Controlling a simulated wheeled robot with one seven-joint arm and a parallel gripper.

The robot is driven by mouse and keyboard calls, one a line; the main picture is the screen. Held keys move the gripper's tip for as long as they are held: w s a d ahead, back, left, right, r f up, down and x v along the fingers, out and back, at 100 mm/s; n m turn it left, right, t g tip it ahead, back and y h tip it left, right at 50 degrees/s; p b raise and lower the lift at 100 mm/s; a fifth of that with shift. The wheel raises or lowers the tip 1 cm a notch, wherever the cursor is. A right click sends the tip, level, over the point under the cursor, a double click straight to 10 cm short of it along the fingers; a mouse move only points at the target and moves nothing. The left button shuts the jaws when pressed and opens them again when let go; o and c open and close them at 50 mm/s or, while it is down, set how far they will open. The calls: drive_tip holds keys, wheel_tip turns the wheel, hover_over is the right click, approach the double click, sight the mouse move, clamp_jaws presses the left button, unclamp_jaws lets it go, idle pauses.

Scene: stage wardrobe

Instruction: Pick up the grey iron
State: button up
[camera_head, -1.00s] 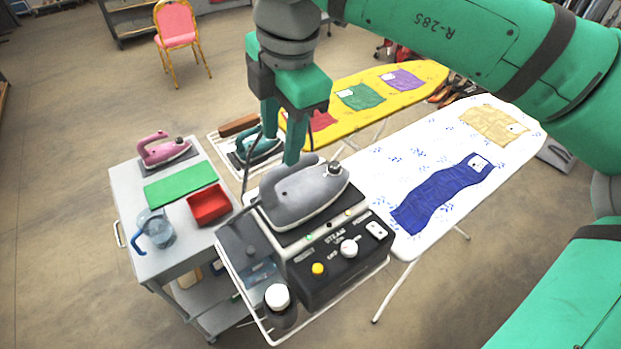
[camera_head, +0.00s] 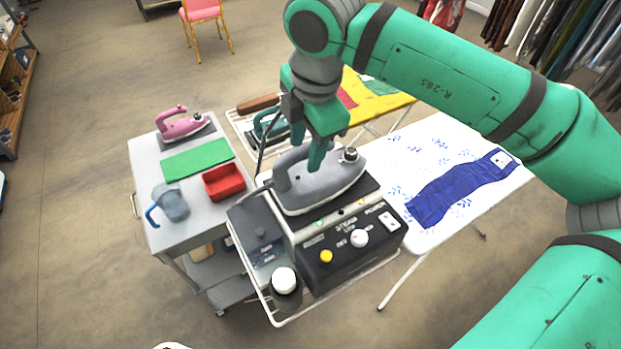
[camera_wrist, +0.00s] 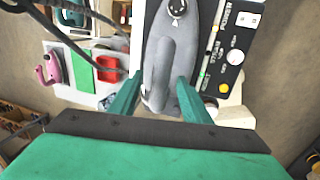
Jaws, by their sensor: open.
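The grey iron (camera_head: 318,188) rests on the black top of a steam station (camera_head: 350,250), which stands at the near end of the white ironing board. In the wrist view the iron (camera_wrist: 172,60) runs up the middle of the picture, with its handle end lying between my two fingers. My gripper (camera_head: 318,160) is open and reaches down at the iron's handle from above. In the wrist view the green fingertips (camera_wrist: 158,95) stand one on each side of the grey handle, with nothing clamped. In the head view my gripper hides part of the handle.
A grey cart (camera_head: 150,205) on the left carries a pink iron (camera_head: 184,124), a green mat (camera_head: 197,158), a red tray (camera_head: 224,182) and a clear jug (camera_head: 172,203). A teal iron (camera_head: 270,128) sits behind. A white-capped bottle (camera_head: 285,285) stands in front. A dark cord runs beside the grey iron.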

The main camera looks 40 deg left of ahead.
drive_tip(key=shift+a+f, duration=0.1)
drive_tip(key=shift+f, duration=0.6)
drive_tip(key=shift+c, duration=0.5)
clamp_jaws()
drive_tip(key=shift+w, duration=0.1)
drive_tip(key=shift+r, duration=0.1)
